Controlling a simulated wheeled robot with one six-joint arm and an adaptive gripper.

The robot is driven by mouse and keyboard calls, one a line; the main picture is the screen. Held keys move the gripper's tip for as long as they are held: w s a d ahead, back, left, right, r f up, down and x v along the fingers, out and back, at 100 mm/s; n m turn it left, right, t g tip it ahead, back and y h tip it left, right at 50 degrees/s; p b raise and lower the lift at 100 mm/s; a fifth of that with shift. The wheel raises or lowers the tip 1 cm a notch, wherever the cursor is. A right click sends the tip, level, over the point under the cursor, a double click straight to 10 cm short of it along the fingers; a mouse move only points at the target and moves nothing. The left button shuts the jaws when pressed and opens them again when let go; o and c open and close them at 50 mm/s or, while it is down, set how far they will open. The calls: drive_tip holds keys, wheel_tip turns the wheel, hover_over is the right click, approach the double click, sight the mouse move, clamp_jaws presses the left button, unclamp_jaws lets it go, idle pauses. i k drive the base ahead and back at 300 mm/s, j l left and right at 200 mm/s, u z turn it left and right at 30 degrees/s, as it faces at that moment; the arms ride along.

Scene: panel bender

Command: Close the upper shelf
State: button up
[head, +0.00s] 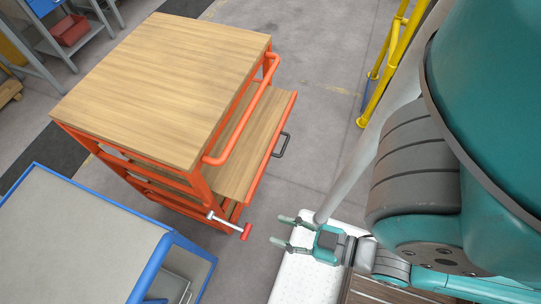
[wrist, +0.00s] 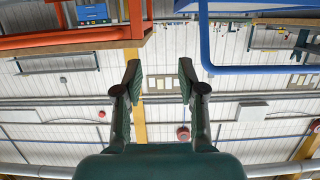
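The orange cart (head: 205,180) has a wooden top (head: 165,80). Its upper shelf (head: 245,150), a wooden board with an orange front edge, is pulled out to the right from under the top. A dark handle (head: 281,145) sits on the shelf's outer edge. My gripper (head: 278,230) is open and empty, below and apart from the shelf handle in the head view. In the wrist view, my gripper (wrist: 159,75) has its fingers apart with nothing between them. Part of the orange cart (wrist: 70,40) shows at the upper left there.
A grey table with a blue frame (head: 75,240) stands at lower left. A yellow railing (head: 390,50) stands at upper right. Grey floor (head: 325,130) right of the shelf is clear.

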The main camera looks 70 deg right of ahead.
sight(238, 180)
drive_tip(key=j+z, duration=0.1)
drive_tip(key=z, duration=0.35)
drive_tip(key=k+z, duration=0.1)
drive_tip(key=z, duration=0.35)
drive_tip(key=k+j+z, duration=0.1)
drive_tip(key=z, duration=0.8)
drive_tip(key=k+z, duration=0.1)
drive_tip(key=z, duration=0.35)
